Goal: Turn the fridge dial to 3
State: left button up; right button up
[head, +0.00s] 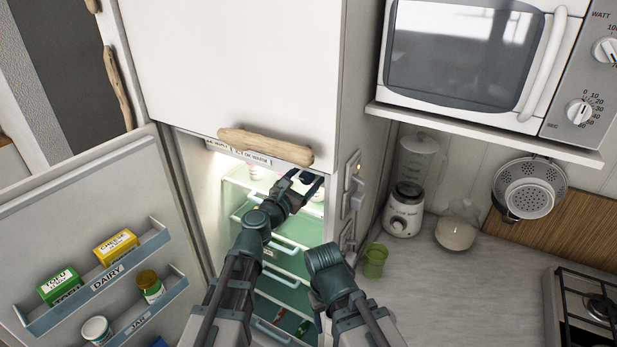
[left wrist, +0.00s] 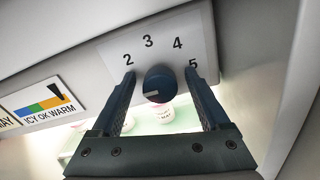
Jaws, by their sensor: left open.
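The fridge dial (left wrist: 159,84) is a round dark blue knob on a pale panel (left wrist: 205,40) in the left wrist view. The numbers 2, 3, 4 and 5 show around its top. A light mark on the knob sits at its lower left, away from the 3. My left gripper (left wrist: 160,88) is open, with one finger on each side of the knob; I cannot tell whether they touch it. In the head view my left gripper (head: 305,182) reaches into the top of the open fridge, where the dial is hidden. My right arm shows, but its gripper does not.
The fridge door (head: 75,225) stands open at left, with food in its racks. A driftwood handle (head: 265,145) juts out just above the opening. Glass shelves (head: 285,260) lie below. A green cup (head: 375,260) stands on the counter (head: 450,290) at right.

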pick_arm(q)
grip_shut()
dwell(0.3)
jog(key=m, duration=0.8)
jog(key=shift+s+d+f+m, duration=0.1)
jog(key=shift+f+m, duration=0.05)
jog(key=shift+m, duration=0.25)
jog(key=m, duration=0.4)
jog(key=shift+s+f+m, duration=0.1)
jog(key=shift+f+m, duration=0.05)
jog(key=shift+m, duration=2.25)
jog(key=shift+b, duration=0.3)
